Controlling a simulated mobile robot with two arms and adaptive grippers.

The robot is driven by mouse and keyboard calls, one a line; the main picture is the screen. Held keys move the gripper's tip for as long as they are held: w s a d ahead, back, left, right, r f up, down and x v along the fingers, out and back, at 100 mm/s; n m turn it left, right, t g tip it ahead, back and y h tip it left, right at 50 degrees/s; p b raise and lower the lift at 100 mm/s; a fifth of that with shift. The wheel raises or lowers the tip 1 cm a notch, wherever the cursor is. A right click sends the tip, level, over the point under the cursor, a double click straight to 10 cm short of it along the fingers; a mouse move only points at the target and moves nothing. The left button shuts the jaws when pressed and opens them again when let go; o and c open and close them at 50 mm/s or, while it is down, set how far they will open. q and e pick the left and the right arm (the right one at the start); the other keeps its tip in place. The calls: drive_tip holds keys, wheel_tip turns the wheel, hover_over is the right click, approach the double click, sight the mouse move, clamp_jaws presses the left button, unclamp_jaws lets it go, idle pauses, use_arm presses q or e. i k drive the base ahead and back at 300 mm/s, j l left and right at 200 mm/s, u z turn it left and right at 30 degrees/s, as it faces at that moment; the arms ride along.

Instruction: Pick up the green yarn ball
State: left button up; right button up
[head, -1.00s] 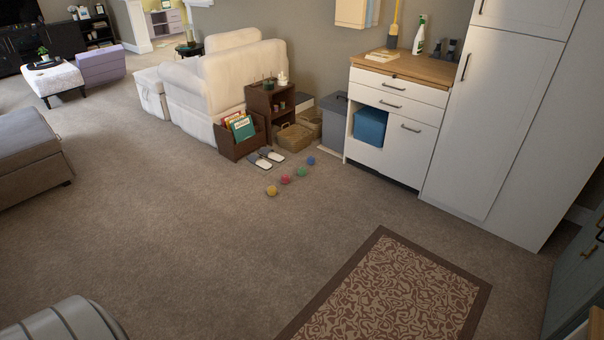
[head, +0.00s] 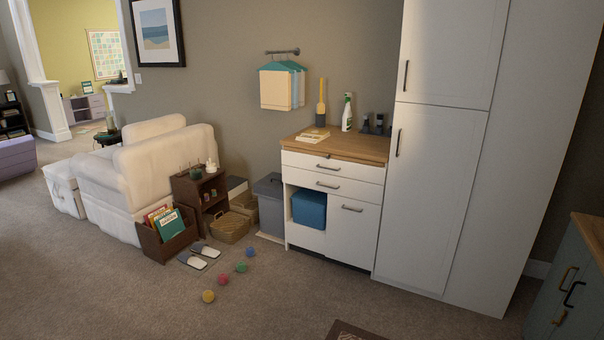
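The green yarn ball (head: 241,267) lies on the carpet in the head view, left of the white cabinet. It is in a slanting row with a blue ball (head: 250,252) behind it, and a red ball (head: 223,280) and a yellow ball (head: 208,296) in front of it. The balls look apart from each other, and nothing covers the green one. Neither of my grippers shows in the head view.
Slippers (head: 198,256) lie left of the balls, near a magazine box (head: 168,240) and a wicker basket (head: 231,228). A white cabinet (head: 353,228) and a grey bin (head: 270,205) stand behind. The carpet (head: 110,300) in front is clear.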

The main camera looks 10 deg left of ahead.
sight(240, 266)
drive_tip(key=i+u, duration=0.35)
drive_tip(key=i, duration=1.9)
drive_tip(key=j, duration=0.1)
